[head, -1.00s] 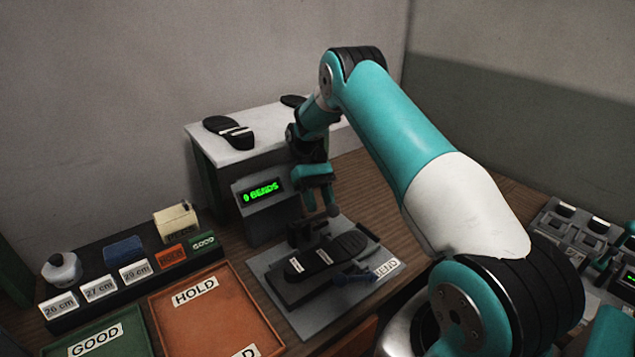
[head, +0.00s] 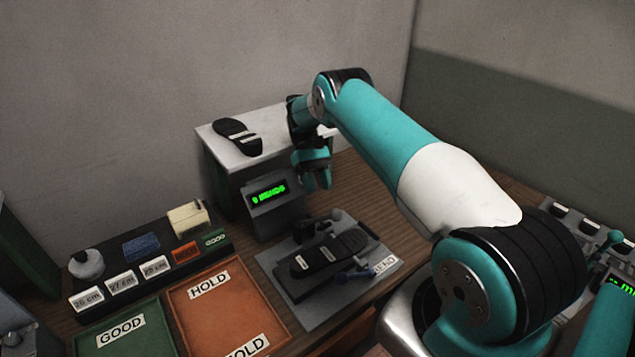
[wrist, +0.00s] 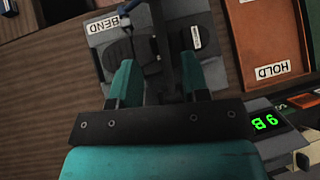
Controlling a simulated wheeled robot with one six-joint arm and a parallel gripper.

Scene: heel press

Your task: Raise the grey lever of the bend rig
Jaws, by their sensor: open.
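The bend rig (head: 345,297) is a grey plate on the wooden bench. A blue handle (head: 357,273) sits by the BEND label (head: 385,266). My gripper (head: 319,186) is open and empty, pointing down above and behind the rig, apart from the knob. In the wrist view, the open fingers (wrist: 157,70) frame a dark upright bar (wrist: 160,30) over the rig; I cannot tell how deep it lies between them.
A display box (head: 268,195) with green text stands behind the rig. A white-topped shelf (head: 215,145) holds another sole (head: 238,135).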

